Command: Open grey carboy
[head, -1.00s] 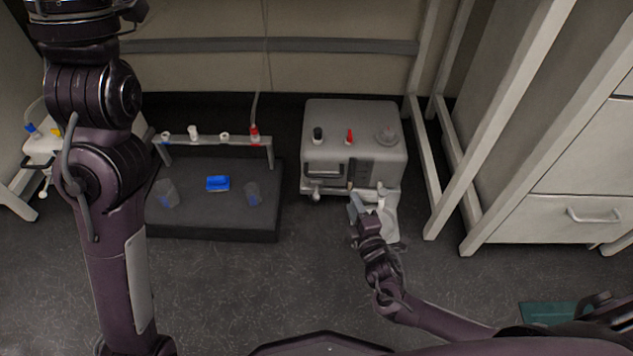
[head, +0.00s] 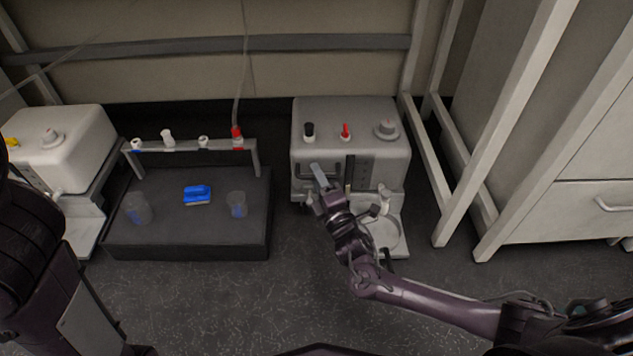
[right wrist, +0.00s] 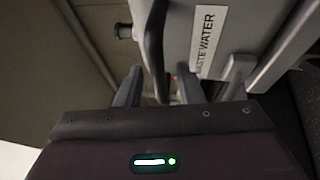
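The grey carboy (head: 382,160) stands on the floor at centre right in the head view. Its top carries a black cap (head: 309,129), a red cap (head: 345,131) and a round grey lid (head: 386,127). My right gripper (head: 318,174) is at the dark handle on the left of the carboy's front. In the right wrist view the gripper (right wrist: 160,88) has its two fingers apart, with the dark handle bar (right wrist: 154,45) reaching down between them. A "WASTE WATER" label (right wrist: 209,42) shows beside it. My left gripper is out of view; only its arm shows at left.
A white carboy (head: 60,145) stands at far left. A black platform (head: 185,238) holds two beakers, a blue object (head: 197,194) and a rack (head: 190,147). Pale frame posts (head: 510,130) and a drawer cabinet (head: 590,200) stand at right. Floor in front is clear.

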